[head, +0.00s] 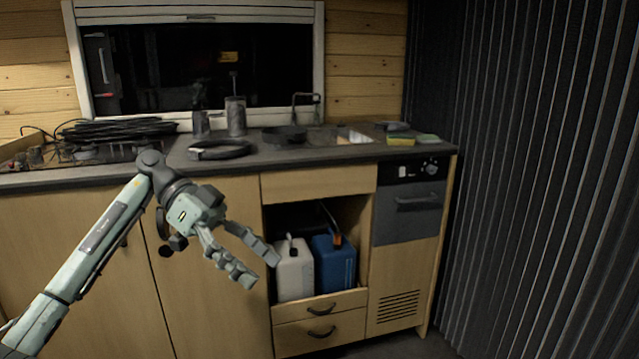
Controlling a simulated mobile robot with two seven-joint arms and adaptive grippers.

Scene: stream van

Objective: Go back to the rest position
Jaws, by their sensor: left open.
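My left gripper (262,268) hangs in front of the wooden cabinet, below the counter edge, with its arm coming in from the lower left. Its two fingers are spread apart, and nothing shows between them. In the picture the fingertips are just left of a white canister (295,270) in the open cabinet niche; I cannot tell the exact gap in depth. My right gripper is not in view.
A blue canister (334,262) stands beside the white one. A dark corrugated wall (540,180) closes the right side.

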